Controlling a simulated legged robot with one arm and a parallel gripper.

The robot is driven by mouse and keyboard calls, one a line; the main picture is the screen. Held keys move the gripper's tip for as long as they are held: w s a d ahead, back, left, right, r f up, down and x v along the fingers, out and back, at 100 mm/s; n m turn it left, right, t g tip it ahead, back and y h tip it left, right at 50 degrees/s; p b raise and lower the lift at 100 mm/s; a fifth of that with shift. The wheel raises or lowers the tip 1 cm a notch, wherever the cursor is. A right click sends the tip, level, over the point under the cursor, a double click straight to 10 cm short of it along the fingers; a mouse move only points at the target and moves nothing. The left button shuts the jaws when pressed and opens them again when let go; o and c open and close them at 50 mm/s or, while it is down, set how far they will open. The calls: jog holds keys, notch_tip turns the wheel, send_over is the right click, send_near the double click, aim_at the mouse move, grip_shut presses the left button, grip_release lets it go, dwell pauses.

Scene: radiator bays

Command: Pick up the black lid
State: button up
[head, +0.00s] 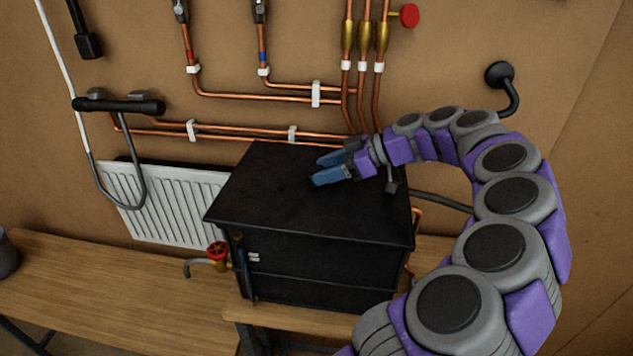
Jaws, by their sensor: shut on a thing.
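The black lid (265,195) is the flat, dark top of a black box (320,275) on the wooden bench. It lies level, and its front edge overhangs the box slightly. I see no clear gap between lid and box. My gripper (316,172) has blue fingers and comes in from the right over the middle of the lid. The fingers are closed on a small dark part of the lid near its centre, mostly hidden between them. The lid's back right part is hidden behind my wrist.
A red-handled valve (218,252) stands at the box's front left. A white radiator (165,205) is behind on the left. Copper pipes (250,135) run along the wall close behind the lid. A black wall fitting (499,75) is at the right.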

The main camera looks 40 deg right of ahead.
jog(key=shift+s+d+f, duration=0.1)
jog(key=shift+d, duration=1)
jog(key=shift+d+r, duration=0.3)
jog(key=a+r, duration=0.3)
jog(key=shift+a+r+b, duration=0.1)
jog(key=shift+r+b, duration=0.1)
jog(key=shift+b, duration=0.1)
jog(key=shift+a, duration=0.3)
